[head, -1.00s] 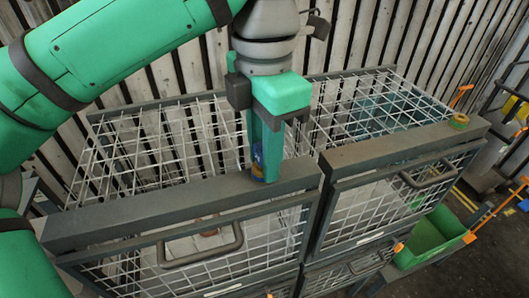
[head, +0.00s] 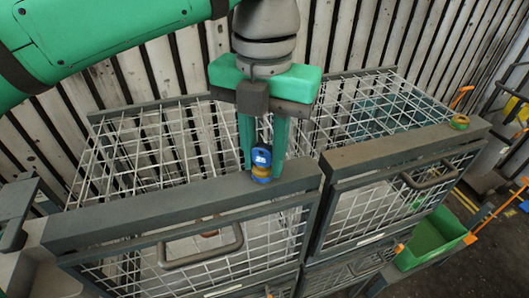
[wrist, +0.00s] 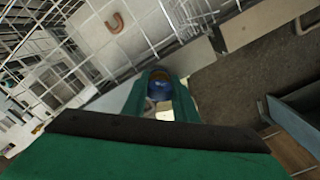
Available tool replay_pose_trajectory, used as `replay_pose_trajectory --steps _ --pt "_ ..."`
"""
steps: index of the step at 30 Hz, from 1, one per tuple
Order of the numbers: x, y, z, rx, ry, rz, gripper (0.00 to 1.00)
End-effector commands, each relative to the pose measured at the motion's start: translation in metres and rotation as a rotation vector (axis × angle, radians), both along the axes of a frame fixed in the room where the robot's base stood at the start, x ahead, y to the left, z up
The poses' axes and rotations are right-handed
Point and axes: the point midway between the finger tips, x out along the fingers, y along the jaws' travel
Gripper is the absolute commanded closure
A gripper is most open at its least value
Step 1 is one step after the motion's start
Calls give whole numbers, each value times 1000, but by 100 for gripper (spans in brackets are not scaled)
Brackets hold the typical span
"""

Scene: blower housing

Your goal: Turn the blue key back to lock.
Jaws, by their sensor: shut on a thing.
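The blue key (head: 261,157), with a pale marking on its face, stands upright in a yellowish lock (head: 261,172) with a blue lower ring. The lock sits on the grey top rail (head: 190,207) of the left wire cage, near its right end. My gripper (head: 262,168) points down with one finger on each side of the key and is shut on it. In the wrist view the blue key (wrist: 159,88) shows between the green fingertips. The exact angle of the key in the lock is hard to tell.
A second lock (head: 459,121), green and yellow, is on the right cage's rail (head: 400,145). Handles stick out from the cage fronts (head: 205,247). A slatted wall (head: 160,65) stands behind. A green bin (head: 432,240) is low at the right.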

Motion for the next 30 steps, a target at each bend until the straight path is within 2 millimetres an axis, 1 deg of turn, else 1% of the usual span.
replay_pose_trajectory --steps 10,18,21,30 --pt "0 0 0 0 0 41 96" --pt "0 2 1 3 -4 354 95" --pt "0 2 1 5 -4 420 95" --pt "0 3 1 3 -6 441 96"
